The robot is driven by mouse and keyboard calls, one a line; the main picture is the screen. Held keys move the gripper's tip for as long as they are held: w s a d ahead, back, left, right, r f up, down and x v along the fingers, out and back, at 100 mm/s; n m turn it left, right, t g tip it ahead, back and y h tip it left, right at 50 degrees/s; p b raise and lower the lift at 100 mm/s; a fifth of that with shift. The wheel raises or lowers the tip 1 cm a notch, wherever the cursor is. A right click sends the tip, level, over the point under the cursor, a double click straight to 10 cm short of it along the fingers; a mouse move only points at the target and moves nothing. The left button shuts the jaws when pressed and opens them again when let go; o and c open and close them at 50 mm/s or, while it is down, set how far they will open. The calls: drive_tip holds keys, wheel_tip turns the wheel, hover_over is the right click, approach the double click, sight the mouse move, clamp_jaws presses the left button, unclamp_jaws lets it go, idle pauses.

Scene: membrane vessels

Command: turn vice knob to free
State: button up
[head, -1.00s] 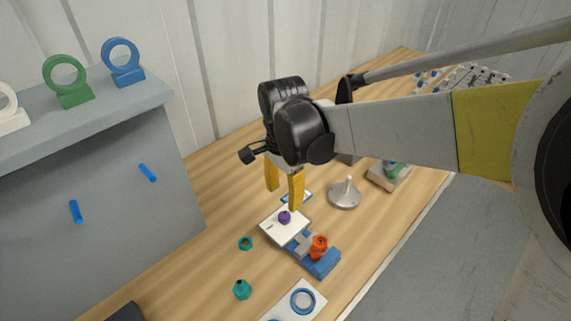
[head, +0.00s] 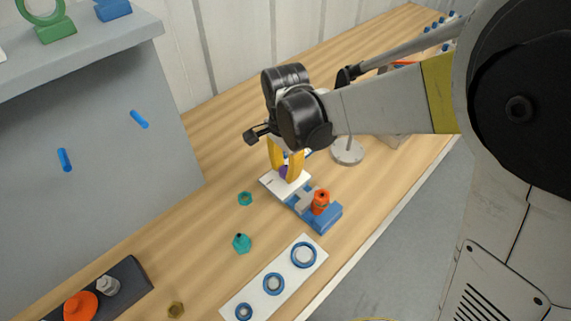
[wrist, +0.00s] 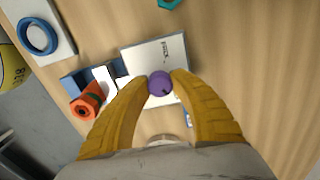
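The vice is a blue block (head: 323,220) with a grey jaw and a white plate (head: 271,183) on the bench. A purple knob (wrist: 160,83) stands on the white plate. My gripper (head: 285,176) reaches down over the plate with its yellow fingers on either side of the knob. In the wrist view the fingertips sit close against both sides of the knob; whether they press on it is hard to tell. An orange part (head: 320,202) sits in the blue end of the vice, and it also shows in the wrist view (wrist: 87,104).
A white plate with blue rings (head: 273,284) is in front. A grey round stand (head: 348,152) is behind. A grey cabinet (head: 100,150) stands left.

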clamp_jaws()
drive_tip(key=shift+n, duration=0.3)
drive_tip(key=n+p, duration=0.1)
drive_tip(key=n, duration=1)
drive_tip(key=shift+n+p, duration=0.35)
drive_tip(key=shift+n, duration=0.05)
drive_tip(key=n, duration=1.1)
drive_tip(key=shift+n+p, duration=0.3)
drive_tip(key=shift+p, duration=0.05)
